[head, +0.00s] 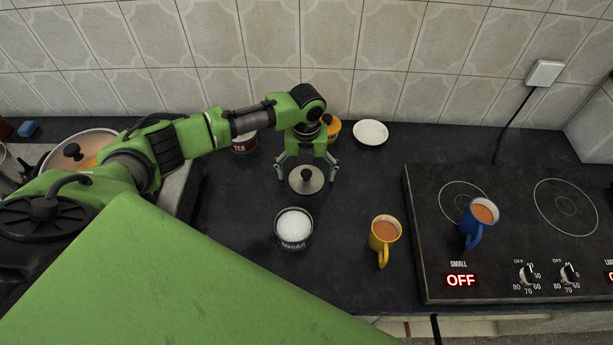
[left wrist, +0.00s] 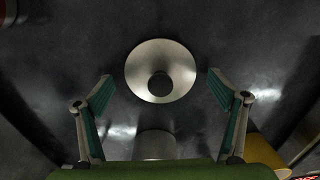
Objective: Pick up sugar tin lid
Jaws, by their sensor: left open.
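The sugar tin lid (head: 306,181) is a round steel disc with a dark knob. It lies on the dark counter behind the open sugar tin (head: 294,229), which is full of white sugar. My left gripper (head: 306,172) is open, with its fingers to either side of the lid. In the left wrist view the lid (left wrist: 160,71) shows from above, centred ahead of the open fingers of my left gripper (left wrist: 160,88), with nothing held between them. My right gripper is not in view.
A yellow mug (head: 384,232) stands to the right of the sugar tin. A blue mug (head: 480,217) stands on the hob (head: 520,270). A tea tin (head: 243,144), a yellow-orange object (head: 333,128) and a white dish (head: 370,133) are at the back. A pot (head: 88,146) is at left.

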